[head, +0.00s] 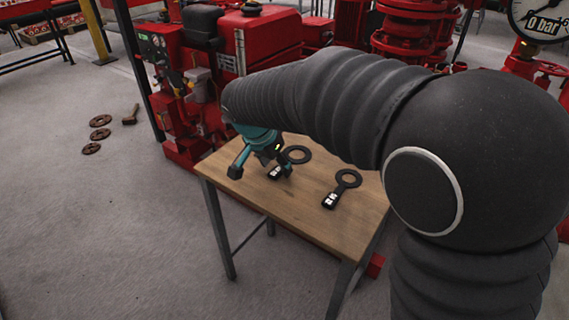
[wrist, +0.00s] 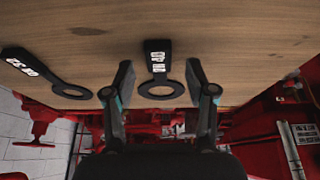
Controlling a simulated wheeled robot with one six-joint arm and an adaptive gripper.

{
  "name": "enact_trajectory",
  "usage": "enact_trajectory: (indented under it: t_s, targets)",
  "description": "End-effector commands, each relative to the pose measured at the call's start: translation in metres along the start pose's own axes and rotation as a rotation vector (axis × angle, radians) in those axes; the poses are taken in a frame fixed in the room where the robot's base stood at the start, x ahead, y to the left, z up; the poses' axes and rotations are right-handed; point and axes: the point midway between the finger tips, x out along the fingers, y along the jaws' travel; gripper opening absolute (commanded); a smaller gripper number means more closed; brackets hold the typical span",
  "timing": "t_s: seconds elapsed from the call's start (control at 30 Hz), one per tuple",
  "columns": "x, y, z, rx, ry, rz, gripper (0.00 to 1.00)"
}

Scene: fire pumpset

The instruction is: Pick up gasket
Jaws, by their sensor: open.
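A black gasket with a ring and a flat labelled handle (head: 307,157) lies on the wooden table (head: 250,207). My gripper (head: 260,172) is over its handle end, and a finger partly hides it in the head view. In the wrist view this gasket (wrist: 157,46) lies between the two spread fingers of my gripper (wrist: 160,66), its ring toward the palm. The jaws are open and hold nothing. A second black gasket with a labelled handle (head: 331,199) lies to the right on the table; in the wrist view it is at the left (wrist: 38,68).
A red pump engine (head: 215,60) stands right behind the table. Several rusty discs (head: 91,149) and a hammer-like tool (head: 131,115) lie on the floor at the left. The table's front part is bare, and the floor at left is mostly clear.

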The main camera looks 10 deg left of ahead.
Motion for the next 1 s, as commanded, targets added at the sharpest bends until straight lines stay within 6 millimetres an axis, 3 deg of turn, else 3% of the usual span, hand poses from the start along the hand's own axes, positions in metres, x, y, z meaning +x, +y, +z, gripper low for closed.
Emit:
enact_trajectory:
  t_s: [0.3,0.37,0.53,1.0]
  targets:
    - [0.0062,0.0003,0.0001,0.0,0.0,0.0,0.56]
    - [0.0062,0.0002,0.0001,0.0,0.0,0.0,0.44]
    - [0.006,0.0002,0.0001,0.0,0.0,0.0,0.01]
    - [-0.0001,-0.0002,-0.0025,0.0,0.001,-0.001,0.0]
